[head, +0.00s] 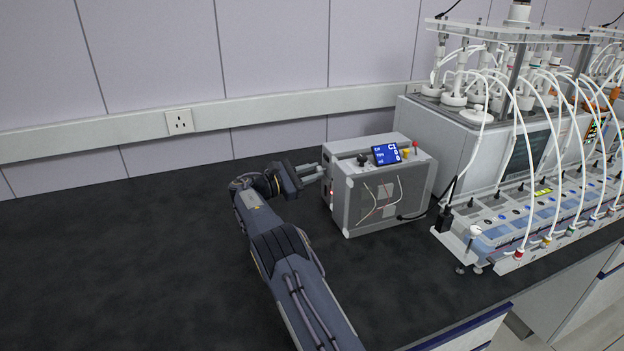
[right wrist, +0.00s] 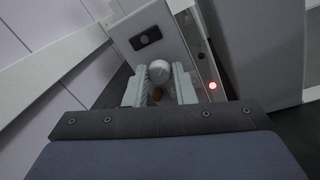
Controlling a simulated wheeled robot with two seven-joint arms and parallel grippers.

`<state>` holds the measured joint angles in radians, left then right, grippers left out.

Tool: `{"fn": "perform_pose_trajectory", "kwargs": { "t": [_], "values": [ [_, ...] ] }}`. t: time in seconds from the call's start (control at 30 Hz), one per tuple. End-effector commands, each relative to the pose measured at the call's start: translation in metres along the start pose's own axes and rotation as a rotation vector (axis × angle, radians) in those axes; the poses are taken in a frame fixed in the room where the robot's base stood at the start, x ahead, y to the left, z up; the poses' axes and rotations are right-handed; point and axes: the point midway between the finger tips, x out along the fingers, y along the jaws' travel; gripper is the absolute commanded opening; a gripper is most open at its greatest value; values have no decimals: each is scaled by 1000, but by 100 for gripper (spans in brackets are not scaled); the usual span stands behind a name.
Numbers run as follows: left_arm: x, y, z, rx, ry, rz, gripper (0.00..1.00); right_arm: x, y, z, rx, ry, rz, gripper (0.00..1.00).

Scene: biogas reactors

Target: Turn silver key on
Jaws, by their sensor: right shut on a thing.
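My right gripper (head: 312,173) reaches the left side of a grey control box (head: 385,212) on the dark bench. In the right wrist view, its two pale fingers (right wrist: 160,88) are shut on a pale, rounded silver piece, which looks like the silver key (right wrist: 160,70). A small copper-coloured bit (right wrist: 157,95) shows between the fingers, below the round end. The fingers hide much of the key, and I cannot tell how far it is turned. In the head view the key is not distinct. My left gripper is not in view.
A small red light (right wrist: 212,86) glows beside the fingers on the box's side panel. A blue display (head: 386,154) tops the box. Reactors with white tubes (head: 530,110) stand to the right. The bench (head: 120,240) is clear at left.

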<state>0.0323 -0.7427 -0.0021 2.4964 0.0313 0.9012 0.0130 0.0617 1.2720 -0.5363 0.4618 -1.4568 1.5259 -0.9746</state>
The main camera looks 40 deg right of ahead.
Motion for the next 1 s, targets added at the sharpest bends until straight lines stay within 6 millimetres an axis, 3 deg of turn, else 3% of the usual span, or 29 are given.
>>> {"fn": "perform_pose_trajectory", "kwargs": {
  "t": [0.2, 0.5, 1.0],
  "values": [
    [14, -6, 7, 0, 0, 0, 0, -1, 0, -3, 207, -29, 4, 0],
    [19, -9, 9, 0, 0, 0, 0, -1, 0, -2, 464, -61, 4, 0],
    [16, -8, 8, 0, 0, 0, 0, 0, 0, -2, 691, -90, 3, 0]
  ]
}}
